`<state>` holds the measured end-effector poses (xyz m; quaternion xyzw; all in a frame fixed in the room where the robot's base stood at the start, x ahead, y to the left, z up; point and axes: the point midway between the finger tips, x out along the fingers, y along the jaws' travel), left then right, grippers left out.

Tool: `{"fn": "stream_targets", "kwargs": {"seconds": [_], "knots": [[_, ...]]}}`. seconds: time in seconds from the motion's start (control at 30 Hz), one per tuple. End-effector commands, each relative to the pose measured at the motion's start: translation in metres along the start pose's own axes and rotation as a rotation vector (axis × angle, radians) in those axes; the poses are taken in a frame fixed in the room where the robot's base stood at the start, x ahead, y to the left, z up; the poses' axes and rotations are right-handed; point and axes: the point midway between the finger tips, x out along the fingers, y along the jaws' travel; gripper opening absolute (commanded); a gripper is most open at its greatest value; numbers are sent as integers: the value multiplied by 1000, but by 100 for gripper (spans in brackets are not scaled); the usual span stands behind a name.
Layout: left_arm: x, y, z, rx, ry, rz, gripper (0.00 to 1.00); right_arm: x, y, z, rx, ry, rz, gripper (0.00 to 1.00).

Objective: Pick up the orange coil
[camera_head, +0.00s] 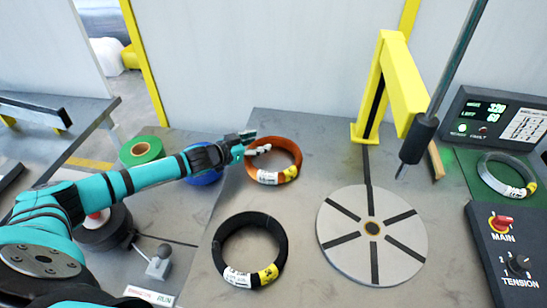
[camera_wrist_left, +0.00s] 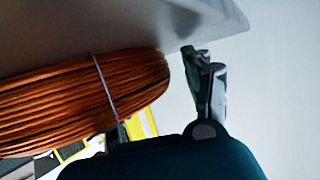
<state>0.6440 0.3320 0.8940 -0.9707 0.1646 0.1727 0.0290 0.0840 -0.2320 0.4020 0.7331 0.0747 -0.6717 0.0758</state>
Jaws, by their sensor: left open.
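The orange coil (camera_head: 297,154) lies flat on the grey table (camera_head: 310,125), with white and yellow labels on its front rim. In the left wrist view the orange coil (camera_wrist_left: 80,95) fills the left side, its strands bound by a thin pale tie. My left gripper (camera_head: 255,143) is open at the coil's back left rim, with one finger overlapping the ring's opening in the head view. In the left wrist view finger parts (camera_wrist_left: 212,85) stand just right of the coil. I cannot tell whether they touch it. My right gripper is out of view.
A black coil (camera_head: 218,258) lies in front, and a round slotted plate (camera_head: 405,240) to the right. A yellow post (camera_head: 394,75) and a dark hanging rod (camera_head: 421,130) stand behind the plate. Blue and green rolls (camera_head: 141,151) lie left, near my left arm.

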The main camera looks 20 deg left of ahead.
Motion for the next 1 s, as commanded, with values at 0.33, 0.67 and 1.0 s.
{"fn": "stream_targets", "kwargs": {"seconds": [0.33, 0.67, 1.0], "knots": [[0, 0, 0, 1, 0, 0, 34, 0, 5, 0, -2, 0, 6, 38], [0, 0, 0, 0, 0, 0, 0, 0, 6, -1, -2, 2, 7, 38], [1, 0, -5, -5, 9, 2, 0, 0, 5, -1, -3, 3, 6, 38]]}}
